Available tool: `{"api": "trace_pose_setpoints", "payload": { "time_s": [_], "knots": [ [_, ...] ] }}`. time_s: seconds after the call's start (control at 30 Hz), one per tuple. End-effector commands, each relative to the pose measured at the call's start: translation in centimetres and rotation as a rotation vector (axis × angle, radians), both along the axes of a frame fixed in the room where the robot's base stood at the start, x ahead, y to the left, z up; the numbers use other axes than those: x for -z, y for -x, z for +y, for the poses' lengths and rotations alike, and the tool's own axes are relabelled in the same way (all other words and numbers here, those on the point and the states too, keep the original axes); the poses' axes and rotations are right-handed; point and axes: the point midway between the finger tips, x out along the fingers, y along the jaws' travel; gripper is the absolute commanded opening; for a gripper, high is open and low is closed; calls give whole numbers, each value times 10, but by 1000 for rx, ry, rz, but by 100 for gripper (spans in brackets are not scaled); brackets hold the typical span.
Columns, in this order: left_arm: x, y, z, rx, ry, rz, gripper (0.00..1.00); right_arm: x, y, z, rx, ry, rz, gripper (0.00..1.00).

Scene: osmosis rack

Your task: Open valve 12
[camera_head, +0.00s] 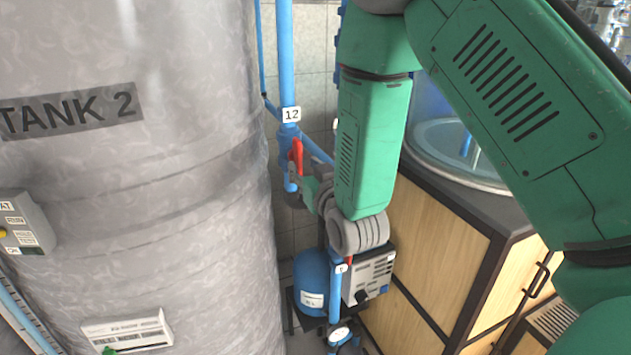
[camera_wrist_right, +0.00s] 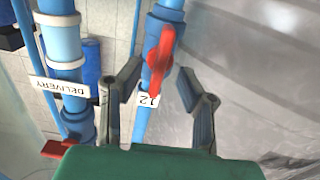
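Valve 12 has a red lever handle (camera_head: 297,152) on a blue pipe, just below the white "12" label (camera_head: 291,114) in the head view. In the right wrist view the red handle (camera_wrist_right: 160,54) lies roughly along the pipe, with the upside-down "12" label (camera_wrist_right: 147,99) near its end. My right gripper (camera_wrist_right: 159,76) is open, one finger on each side of the pipe and handle, with visible gaps. In the head view the right gripper (camera_head: 306,186) is beside the valve, just below the handle, partly hidden by my wrist. My left gripper is not in view.
The large grey Tank 2 (camera_head: 130,200) stands close at the left. A wooden cabinet (camera_head: 415,245) is at the right. A blue vessel (camera_head: 312,280) and a grey control box (camera_head: 372,275) are below. A pipe labelled DELIVERY (camera_wrist_right: 60,87) runs beside the left finger in the wrist view.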

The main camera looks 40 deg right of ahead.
Motion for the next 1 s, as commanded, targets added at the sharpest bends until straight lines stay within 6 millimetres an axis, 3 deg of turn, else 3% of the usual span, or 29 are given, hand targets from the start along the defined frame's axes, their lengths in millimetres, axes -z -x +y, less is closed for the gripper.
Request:
{"api": "trace_pose_setpoints", "payload": {
  "time_s": [0.2, 0.4, 1.0],
  "knots": [
    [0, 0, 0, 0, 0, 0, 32, 2, 46, 12, -2, -2, 7, 32],
    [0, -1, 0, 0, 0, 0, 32, 2, 71, 17, -1, 0, 5, 32],
    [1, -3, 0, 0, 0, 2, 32, 2, 77, 19, -1, -1, 4, 32]
  ]
}}
